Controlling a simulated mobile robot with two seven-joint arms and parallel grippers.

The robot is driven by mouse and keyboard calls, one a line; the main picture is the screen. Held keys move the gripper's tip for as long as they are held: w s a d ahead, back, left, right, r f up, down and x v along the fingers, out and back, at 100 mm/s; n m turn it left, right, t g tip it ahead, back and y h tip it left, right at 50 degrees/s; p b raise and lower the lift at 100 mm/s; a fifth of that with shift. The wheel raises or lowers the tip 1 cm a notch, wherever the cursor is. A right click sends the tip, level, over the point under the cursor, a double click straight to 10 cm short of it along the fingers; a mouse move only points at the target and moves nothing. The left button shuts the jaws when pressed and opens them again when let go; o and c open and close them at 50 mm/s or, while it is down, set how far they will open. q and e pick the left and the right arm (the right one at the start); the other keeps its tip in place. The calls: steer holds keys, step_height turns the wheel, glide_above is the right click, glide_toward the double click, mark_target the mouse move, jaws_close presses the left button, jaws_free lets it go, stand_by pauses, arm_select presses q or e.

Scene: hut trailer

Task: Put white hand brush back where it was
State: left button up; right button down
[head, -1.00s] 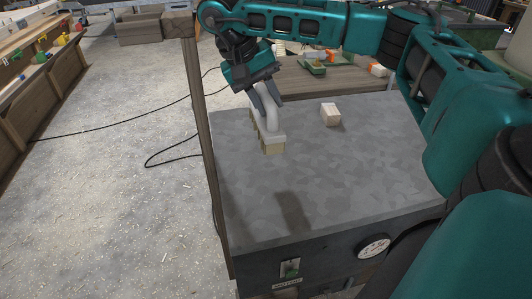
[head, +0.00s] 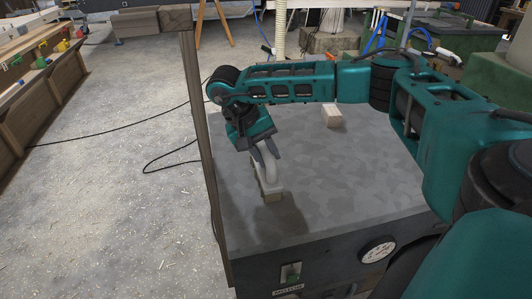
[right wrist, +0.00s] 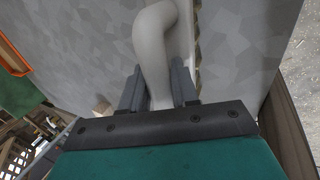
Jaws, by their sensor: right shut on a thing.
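The white hand brush (head: 270,182) has a curved white handle and pale bristles facing down. My right gripper (head: 264,154) is shut on its handle, over the left front part of the grey machine top (head: 345,185). A dark shadow lies on the top beside and in front of the brush. I cannot tell whether the bristles touch the surface. In the right wrist view, the white handle (right wrist: 154,45) runs between the two fingers of the right gripper (right wrist: 158,85). My left gripper is out of view.
A small pale wooden block (head: 332,116) lies farther back on the machine top. A wooden post (head: 198,140) stands along its left edge. A round gauge (head: 378,249) and a switch (head: 290,273) are on the front face. The right front of the top is clear.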

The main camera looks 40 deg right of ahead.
steer(key=shift+f, duration=0.1)
steer(key=c, duration=0.8)
jaws_free()
steer(key=shift+c, duration=0.2)
steer(key=shift+a, duration=0.1)
steer(key=p+v, duration=0.1)
steer(key=v, duration=1.1)
steer(key=shift+r+p, duration=0.25)
steer(key=shift+p, duration=0.1)
